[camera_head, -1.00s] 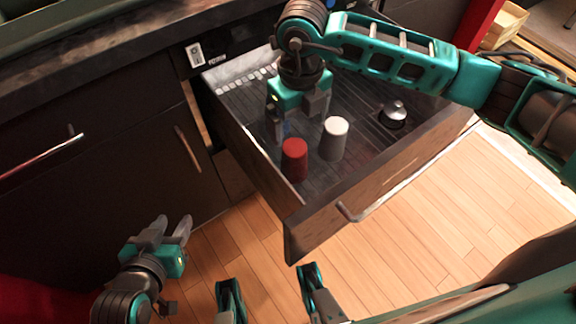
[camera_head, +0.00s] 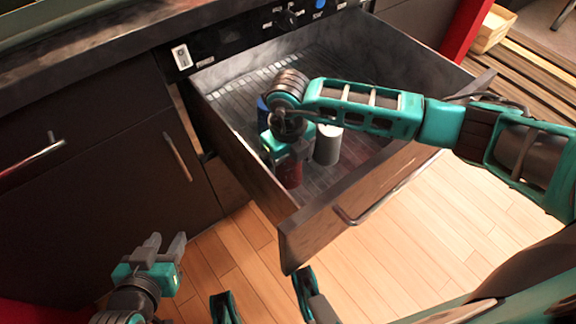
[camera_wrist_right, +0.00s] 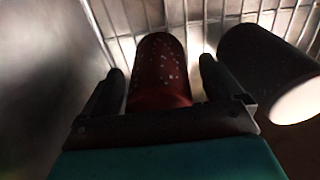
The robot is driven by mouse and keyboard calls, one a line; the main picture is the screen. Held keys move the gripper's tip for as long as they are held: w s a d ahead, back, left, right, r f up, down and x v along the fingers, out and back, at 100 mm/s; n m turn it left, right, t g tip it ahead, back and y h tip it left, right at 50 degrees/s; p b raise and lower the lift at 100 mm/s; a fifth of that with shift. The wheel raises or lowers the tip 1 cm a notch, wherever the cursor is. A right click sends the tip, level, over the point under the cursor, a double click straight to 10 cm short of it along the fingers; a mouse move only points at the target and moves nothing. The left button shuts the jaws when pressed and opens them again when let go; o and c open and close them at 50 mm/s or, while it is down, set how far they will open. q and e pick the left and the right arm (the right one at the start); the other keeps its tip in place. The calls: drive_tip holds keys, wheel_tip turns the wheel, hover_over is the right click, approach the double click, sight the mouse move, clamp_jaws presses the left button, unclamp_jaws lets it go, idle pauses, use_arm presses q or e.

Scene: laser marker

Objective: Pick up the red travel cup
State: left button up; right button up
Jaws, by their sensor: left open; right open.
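The red travel cup (camera_head: 289,175) stands in the open drawer, partly hidden under my right gripper in the head view. In the right wrist view the red cup (camera_wrist_right: 160,72) lies between the two open fingers of my right gripper (camera_wrist_right: 162,85), with a small gap at each side. My right gripper (camera_head: 290,160) is over the cup in the head view, its fingertips hard to make out. My left gripper (camera_head: 165,248) is open and empty, low at the left in front of the cabinet.
A white-grey cup (camera_head: 327,146) stands close to the right of the red cup; it also shows in the right wrist view (camera_wrist_right: 270,75). A blue item (camera_head: 262,113) is behind my right gripper. The drawer's front panel (camera_head: 360,190) and side wall stand close by.

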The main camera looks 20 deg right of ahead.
drive_tip(key=c, duration=1.2)
drive_tip(key=shift+c, duration=0.2)
drive_tip(key=shift+r, duration=0.15)
